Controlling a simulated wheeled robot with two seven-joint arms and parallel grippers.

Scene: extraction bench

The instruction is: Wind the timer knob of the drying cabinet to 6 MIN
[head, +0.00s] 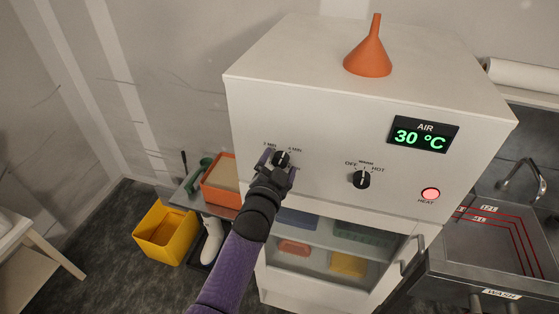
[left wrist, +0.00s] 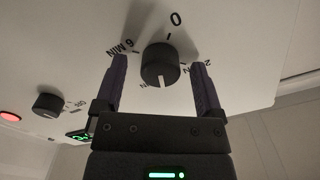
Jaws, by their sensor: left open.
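The drying cabinet (head: 310,120) is a white box with controls on its front. Its timer knob (head: 282,158) is black and round, at the left of the panel; it also shows in the left wrist view (left wrist: 160,66). There its white mark points down, away from the 0 (left wrist: 175,19). The 6 MIN label (left wrist: 121,46) is at its left, a 2 label at its right; a label below is mostly hidden. My left gripper (head: 278,166) is open, one finger on each side of the knob, with visible gaps. My right gripper is not in view.
A mode knob (head: 361,180), lit red HEAT lamp (head: 430,195) and display (head: 422,135) reading 30 °C are right of the timer. An orange funnel (head: 369,52) stands on top. A sink (head: 490,245) is at right, a yellow bin (head: 165,233) at lower left.

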